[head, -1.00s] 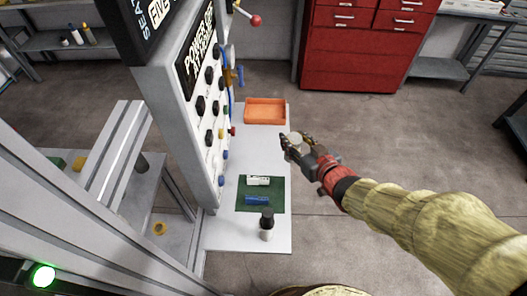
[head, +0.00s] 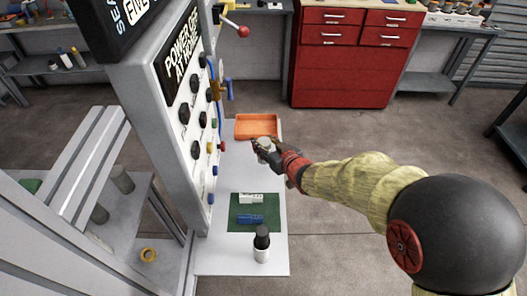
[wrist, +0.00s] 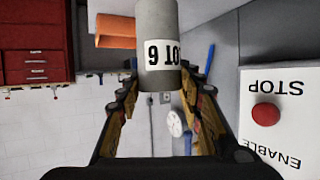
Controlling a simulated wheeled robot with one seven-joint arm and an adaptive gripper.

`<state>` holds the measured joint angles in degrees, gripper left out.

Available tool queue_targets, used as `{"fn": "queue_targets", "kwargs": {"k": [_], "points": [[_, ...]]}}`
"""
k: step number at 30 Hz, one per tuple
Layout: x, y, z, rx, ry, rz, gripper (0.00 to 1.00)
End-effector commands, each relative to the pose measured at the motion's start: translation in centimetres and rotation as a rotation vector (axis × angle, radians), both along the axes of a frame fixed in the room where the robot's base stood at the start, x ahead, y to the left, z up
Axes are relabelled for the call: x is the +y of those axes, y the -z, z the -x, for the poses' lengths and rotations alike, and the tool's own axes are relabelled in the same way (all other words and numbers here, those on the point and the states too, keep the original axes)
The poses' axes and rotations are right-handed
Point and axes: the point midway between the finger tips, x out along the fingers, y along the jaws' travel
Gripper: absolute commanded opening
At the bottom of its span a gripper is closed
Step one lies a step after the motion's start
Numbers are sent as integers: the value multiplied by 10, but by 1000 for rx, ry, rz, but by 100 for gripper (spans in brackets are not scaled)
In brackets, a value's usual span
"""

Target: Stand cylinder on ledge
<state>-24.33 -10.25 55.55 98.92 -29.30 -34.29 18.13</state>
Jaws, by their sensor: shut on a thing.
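Fingers sit on both sides of the cylinder's lower end in that picture. In the head view my gripper (head: 262,149) holds the small pale cylinder (head: 264,143) over the white ledge (head: 234,174), just in front of the orange tray. The gap between cylinder and ledge cannot be told.
The orange tray (head: 241,136) is at the ledge's far end. A green mat (head: 272,210) with white and blue blocks, and a dark-capped bottle (head: 262,243), are nearer. A knobbed panel (head: 181,135) borders the left. More grey cylinders (head: 122,179) stand on a left shelf.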

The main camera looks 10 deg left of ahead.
Motion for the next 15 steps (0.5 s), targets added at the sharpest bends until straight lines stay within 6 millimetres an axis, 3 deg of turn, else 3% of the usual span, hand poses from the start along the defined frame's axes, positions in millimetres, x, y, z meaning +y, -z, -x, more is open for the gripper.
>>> {"fn": "queue_targets", "kwargs": {"k": [5, 10, 15], "points": [[6, 11, -8, -3, 0, -1, 0], [5, 37, -7, -1, 0, -1, 0], [5, 38, -8, -3, 0, -3, 0]]}}
